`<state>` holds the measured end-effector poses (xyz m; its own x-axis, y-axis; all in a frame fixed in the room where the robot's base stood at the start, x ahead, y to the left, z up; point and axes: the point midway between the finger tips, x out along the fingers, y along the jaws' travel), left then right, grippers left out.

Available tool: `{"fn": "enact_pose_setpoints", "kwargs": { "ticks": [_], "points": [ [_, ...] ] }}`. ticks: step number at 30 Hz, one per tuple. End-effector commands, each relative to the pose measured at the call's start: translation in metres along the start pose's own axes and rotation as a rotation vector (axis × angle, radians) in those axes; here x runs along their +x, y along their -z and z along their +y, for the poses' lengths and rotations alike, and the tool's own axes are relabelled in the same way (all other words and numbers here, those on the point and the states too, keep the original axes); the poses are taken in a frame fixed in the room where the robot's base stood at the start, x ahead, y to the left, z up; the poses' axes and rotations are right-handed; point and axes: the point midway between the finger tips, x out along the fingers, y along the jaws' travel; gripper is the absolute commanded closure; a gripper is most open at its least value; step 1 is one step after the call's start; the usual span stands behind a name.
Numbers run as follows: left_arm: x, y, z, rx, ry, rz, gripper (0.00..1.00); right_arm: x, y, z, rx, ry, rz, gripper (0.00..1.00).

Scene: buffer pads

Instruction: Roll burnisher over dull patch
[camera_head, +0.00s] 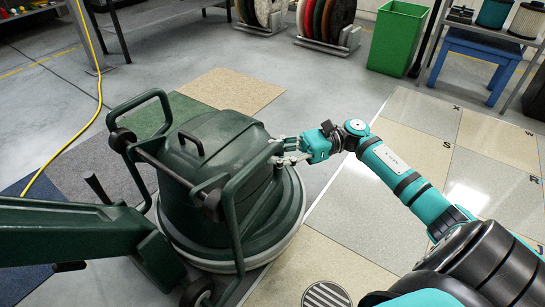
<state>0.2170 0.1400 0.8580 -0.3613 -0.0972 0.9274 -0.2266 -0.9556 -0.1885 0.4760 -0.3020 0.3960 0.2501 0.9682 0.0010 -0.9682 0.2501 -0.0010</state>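The burnisher (215,150), a dark green machine with a round pale-rimmed base and tubular rails, stands upright on the floor left of centre. Its thick handle arm (70,232) extends to the left edge. My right gripper (279,150) is at the burnisher's right side, with its fingertips at the end of the side rail (240,178). Its fingers look spread around the rail, but I cannot tell whether they close on it. My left gripper is out of view. Pale lettered floor tiles (425,110) lie to the right; I cannot clearly make out a dull patch.
A yellow cable (92,110) runs along the floor at left. A round floor drain (326,295) is at the bottom. Pad racks (325,35), a green bin (398,38) and a blue stool (472,58) stand at the back. The floor right of the burnisher is clear.

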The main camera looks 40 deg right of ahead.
Motion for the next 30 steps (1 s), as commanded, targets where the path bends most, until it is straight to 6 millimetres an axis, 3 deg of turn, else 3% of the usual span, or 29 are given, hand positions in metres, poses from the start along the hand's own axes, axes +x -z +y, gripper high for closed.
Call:
{"fn": "enact_pose_setpoints", "kwargs": {
  "ticks": [6, 16, 25, 30],
  "points": [
    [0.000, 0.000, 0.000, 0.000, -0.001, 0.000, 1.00, -0.002, 0.004, 0.005, 0.009, -0.019, 0.010, 1.00],
    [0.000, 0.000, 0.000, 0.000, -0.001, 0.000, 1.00, -0.002, 0.003, 0.004, 0.006, -0.016, 0.008, 0.55],
    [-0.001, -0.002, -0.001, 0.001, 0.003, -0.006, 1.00, -0.003, 0.002, 0.003, 0.003, -0.013, 0.005, 0.54],
    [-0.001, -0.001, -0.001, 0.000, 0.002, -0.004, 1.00, -0.021, 0.002, 0.002, 0.005, -0.009, 0.006, 0.54]
  ]
}}
